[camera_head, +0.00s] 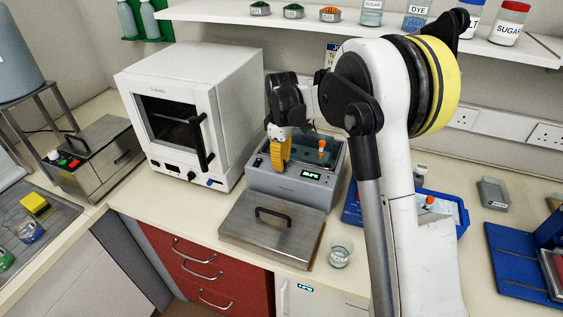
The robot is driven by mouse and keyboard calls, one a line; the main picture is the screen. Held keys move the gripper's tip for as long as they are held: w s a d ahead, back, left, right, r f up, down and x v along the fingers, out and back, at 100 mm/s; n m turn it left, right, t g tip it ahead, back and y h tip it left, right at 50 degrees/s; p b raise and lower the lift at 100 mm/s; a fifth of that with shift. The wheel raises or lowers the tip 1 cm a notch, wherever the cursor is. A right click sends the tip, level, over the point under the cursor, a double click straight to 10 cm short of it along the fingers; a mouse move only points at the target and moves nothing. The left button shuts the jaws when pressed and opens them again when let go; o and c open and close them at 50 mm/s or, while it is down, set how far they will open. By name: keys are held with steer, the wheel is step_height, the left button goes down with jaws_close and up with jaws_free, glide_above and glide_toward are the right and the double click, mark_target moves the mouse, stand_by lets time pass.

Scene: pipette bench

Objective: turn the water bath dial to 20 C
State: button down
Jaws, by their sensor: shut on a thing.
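The water bath (290,190) is a grey box with an open top, standing on the bench right of the white oven. Its green display (311,175) is lit on the sloped front panel, but the digits are too small to read. My gripper (279,165) reaches down from above, its yellow fingers shut at the left-middle of this panel. The dial is hidden by the fingers, which are closed on it. The dial's setting cannot be read. An orange-topped item (321,145) stands in the bath.
A steel lid (265,232) with a black handle lies in front of the bath, beside a glass beaker (340,251). The white oven (178,112) stands close on the left. A blue tray (460,213) is at right, partly behind my arm. A shelf (240,16) runs above.

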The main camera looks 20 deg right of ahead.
stand_by(0.3)
steer(key=c, duration=1.2)
jaws_free()
step_height(320, 180, up, 12)
